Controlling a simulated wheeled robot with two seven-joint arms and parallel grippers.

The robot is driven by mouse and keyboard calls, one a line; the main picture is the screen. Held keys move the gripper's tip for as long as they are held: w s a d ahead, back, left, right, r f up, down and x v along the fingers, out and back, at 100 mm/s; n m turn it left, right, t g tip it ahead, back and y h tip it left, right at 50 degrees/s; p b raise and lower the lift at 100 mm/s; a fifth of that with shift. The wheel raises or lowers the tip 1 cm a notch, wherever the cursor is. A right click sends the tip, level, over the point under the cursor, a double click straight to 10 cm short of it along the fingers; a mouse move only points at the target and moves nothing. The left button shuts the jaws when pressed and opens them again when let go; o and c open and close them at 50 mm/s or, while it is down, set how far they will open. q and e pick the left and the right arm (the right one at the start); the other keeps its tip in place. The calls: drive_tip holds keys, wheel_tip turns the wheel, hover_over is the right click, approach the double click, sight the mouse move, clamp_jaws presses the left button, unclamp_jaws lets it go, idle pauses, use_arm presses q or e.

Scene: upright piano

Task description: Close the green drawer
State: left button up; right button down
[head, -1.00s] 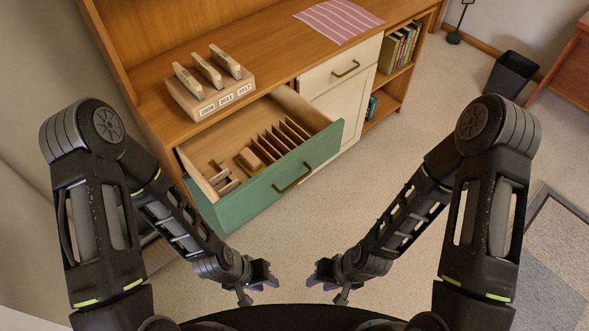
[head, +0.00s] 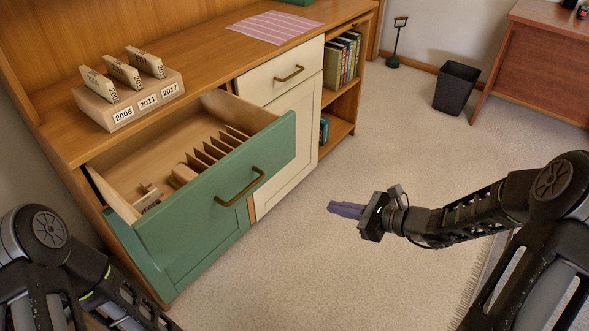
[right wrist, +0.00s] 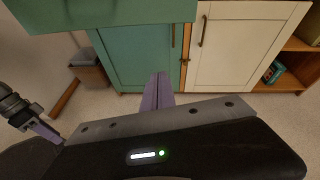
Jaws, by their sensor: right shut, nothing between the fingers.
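The green drawer (head: 190,203) is pulled out of the wooden cabinet, with a brass bar handle (head: 240,188) on its front. Upright wooden dividers and small wooden pieces lie inside. The drawer's green front fills the top left of the right wrist view (right wrist: 110,12). My right gripper (head: 332,209) is shut and empty, its purple fingers pointing left toward the drawer front, with a clear gap between them. My left gripper (right wrist: 50,133) shows at the left of the right wrist view, small and apart from the drawer; its jaws are unclear.
A wooden block with year labels (head: 146,100) and a striped cloth (head: 274,27) lie on the cabinet top. A cream drawer (head: 270,80) and cream door (head: 289,150) are shut. Carpet (head: 300,265) is clear before the cabinet. A black bin (head: 456,88) stands far right.

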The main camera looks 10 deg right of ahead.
drive_tip(key=w+r+m+t+y, duration=0.1)
drive_tip(key=w+r+m+t, duration=0.1)
drive_tip(key=r, duration=0.7)
drive_tip(key=shift+w+d+r+m+t+y, duration=0.2)
drive_tip(key=shift+w+d+m+t+y, duration=0.25)
drive_tip(key=shift+t, duration=0.55)
drive_tip(key=shift+w+a, duration=0.15)
drive_tip(key=b, duration=0.2)
approach(285, 144)
drive_tip(key=x, duration=0.7)
drive_tip(key=shift+r, duration=0.1)
